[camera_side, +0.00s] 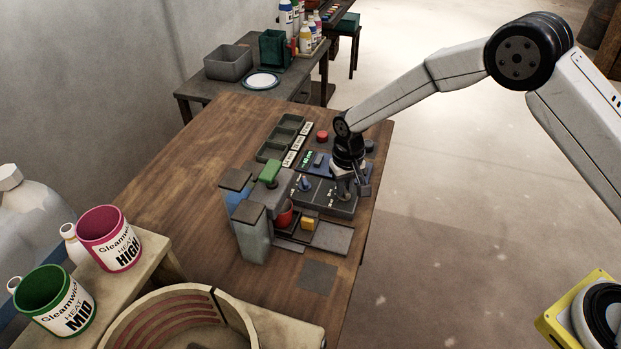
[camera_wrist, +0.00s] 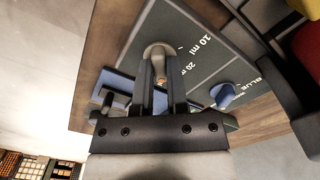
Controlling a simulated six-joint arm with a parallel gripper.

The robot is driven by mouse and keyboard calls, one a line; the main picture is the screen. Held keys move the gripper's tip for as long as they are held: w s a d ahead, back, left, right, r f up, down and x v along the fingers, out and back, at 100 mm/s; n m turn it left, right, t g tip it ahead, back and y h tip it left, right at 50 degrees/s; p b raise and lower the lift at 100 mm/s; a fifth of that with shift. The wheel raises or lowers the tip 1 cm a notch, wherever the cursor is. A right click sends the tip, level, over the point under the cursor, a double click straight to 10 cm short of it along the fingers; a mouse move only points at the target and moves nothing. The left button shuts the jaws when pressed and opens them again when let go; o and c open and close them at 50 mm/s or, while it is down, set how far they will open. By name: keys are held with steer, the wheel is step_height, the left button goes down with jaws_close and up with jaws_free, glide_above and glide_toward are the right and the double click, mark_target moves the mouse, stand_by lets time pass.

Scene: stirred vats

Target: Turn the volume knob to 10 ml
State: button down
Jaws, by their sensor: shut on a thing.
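The volume knob (camera_wrist: 156,49) is a rounded grey-beige piece on the dark control panel (camera_wrist: 178,20). Printed marks "10 ml" and "20 m…" stand to its right in the wrist view. My gripper (camera_wrist: 160,80) is shut on this knob, one finger on each side. In the side view my gripper (camera_side: 344,186) reaches down to the right part of the panel (camera_side: 318,200), and the knob is mostly hidden there. I cannot tell which mark the knob points at.
A blue knob (camera_wrist: 223,95) sits nearby on the panel; it also shows in the side view (camera_side: 305,184). A red button (camera_side: 322,136), a green display (camera_side: 307,158), a yellow block (camera_side: 308,223) and a red cup (camera_side: 284,216) are close. The wooden table (camera_side: 165,180) is clear at left.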

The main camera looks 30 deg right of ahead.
steer(key=n, duration=1)
steer(key=shift+n, duration=0.4)
steer(key=n, duration=1.1)
steer(key=c, duration=0.6)
jaws_free()
steer(key=shift+c, duration=0.2)
steer(key=shift+r, duration=0.1)
steer(key=shift+r, duration=3.8)
